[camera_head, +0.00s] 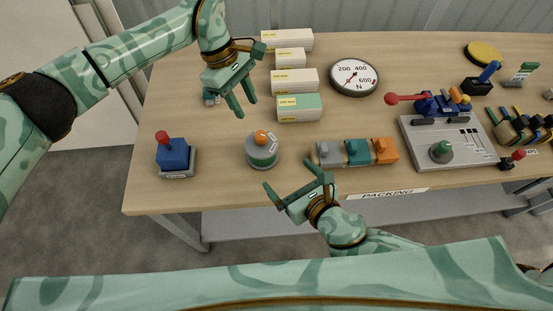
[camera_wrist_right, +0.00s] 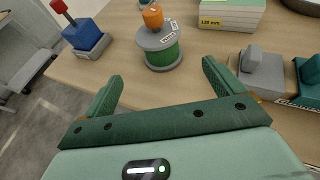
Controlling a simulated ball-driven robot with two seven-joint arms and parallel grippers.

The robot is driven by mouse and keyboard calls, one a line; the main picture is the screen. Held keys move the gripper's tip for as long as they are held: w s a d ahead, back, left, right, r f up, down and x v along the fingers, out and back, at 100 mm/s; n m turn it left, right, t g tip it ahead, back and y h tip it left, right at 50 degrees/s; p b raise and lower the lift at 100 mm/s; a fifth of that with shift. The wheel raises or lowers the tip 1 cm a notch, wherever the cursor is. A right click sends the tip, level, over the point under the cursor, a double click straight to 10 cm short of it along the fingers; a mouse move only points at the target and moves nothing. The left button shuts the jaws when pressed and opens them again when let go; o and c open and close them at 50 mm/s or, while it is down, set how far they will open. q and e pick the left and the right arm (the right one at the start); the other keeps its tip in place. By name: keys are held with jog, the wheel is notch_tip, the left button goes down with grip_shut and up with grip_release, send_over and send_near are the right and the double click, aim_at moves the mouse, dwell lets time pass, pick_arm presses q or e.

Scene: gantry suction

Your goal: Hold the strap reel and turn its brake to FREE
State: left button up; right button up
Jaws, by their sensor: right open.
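The strap reel (camera_head: 262,153) is a grey spool with a green strap band, standing upright near the table's front edge. Its orange knob (camera_head: 262,135) sits on top beside a small white label, too small to read. In the right wrist view the reel (camera_wrist_right: 160,52) stands ahead, beyond the open fingers, with the knob (camera_wrist_right: 152,16) on top. My right gripper (camera_head: 288,175) is open and empty, in front and to the right of the reel, not touching it. My left gripper (camera_head: 246,107) is above and behind the reel, pointing down, with its fingers apart and empty.
A blue block with a red-topped lever (camera_head: 173,155) stands left of the reel. Stacked cartons (camera_head: 299,108) are behind it. A row of grey, teal and orange clamps (camera_head: 357,152) is to the right. A dial gauge (camera_head: 354,77) and a control panel (camera_head: 446,142) lie further right.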

aim_at(263, 150)
jog(key=x, duration=1.4)
jog(key=shift+w+a+f, duration=0.1)
jog(key=shift+f, duration=0.1)
jog(key=c, duration=0.3)
